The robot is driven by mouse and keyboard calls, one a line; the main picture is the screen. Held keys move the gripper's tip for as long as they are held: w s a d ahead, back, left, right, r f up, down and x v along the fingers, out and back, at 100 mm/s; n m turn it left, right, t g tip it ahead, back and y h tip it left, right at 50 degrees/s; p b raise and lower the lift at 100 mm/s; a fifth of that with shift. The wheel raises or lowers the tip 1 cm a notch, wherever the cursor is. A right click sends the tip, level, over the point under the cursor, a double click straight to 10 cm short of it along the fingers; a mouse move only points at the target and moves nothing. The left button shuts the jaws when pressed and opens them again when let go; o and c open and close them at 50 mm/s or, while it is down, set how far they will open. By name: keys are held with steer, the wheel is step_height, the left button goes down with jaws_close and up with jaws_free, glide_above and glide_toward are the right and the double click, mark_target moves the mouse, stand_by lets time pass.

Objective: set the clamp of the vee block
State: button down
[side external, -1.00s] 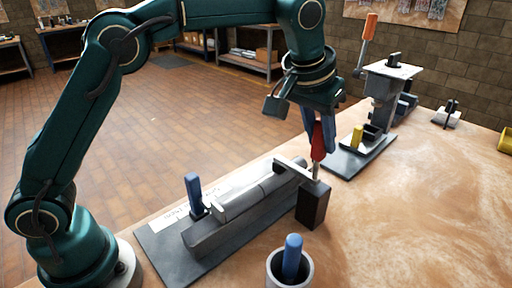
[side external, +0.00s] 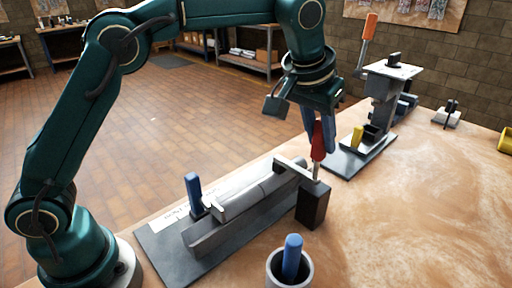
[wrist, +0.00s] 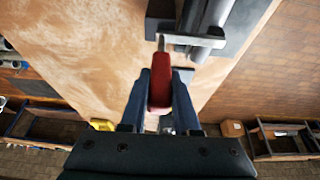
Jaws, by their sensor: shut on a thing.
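The grey vee block (side external: 225,232) lies on a dark base plate (side external: 172,257), with a pale round bar (side external: 245,192) resting along it. At its right end stands a toggle clamp with a red handle (side external: 317,142), a dark mount (side external: 312,205) and a pale arm (side external: 291,167) reaching over the bar's end. The handle is upright. My gripper (side external: 320,146) is shut on the red handle from above; the wrist view shows the handle (wrist: 160,88) between the blue fingers. Whether the arm's tip touches the bar I cannot tell.
A blue-handled piece (side external: 193,190) stands at the vee block's left end. A grey cup (side external: 289,272) with a blue-handled thing stands in front. Behind right is a grey fixture (side external: 382,95) with an orange handle and a yellow piece.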

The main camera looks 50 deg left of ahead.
steer(key=shift+d+r, duration=0.1)
steer(key=shift+d, duration=0.05)
steer(key=shift+d+y, duration=0.3)
steer(key=shift+d, duration=0.1)
steer(key=shift+w+d+m+y, duration=0.2)
steer(key=shift+d+m+y, duration=0.1)
steer(key=shift+d+y, duration=0.6)
steer(key=shift+s+f, duration=0.1)
steer(key=shift+f, duration=0.1)
steer(key=shift+a, duration=0.1)
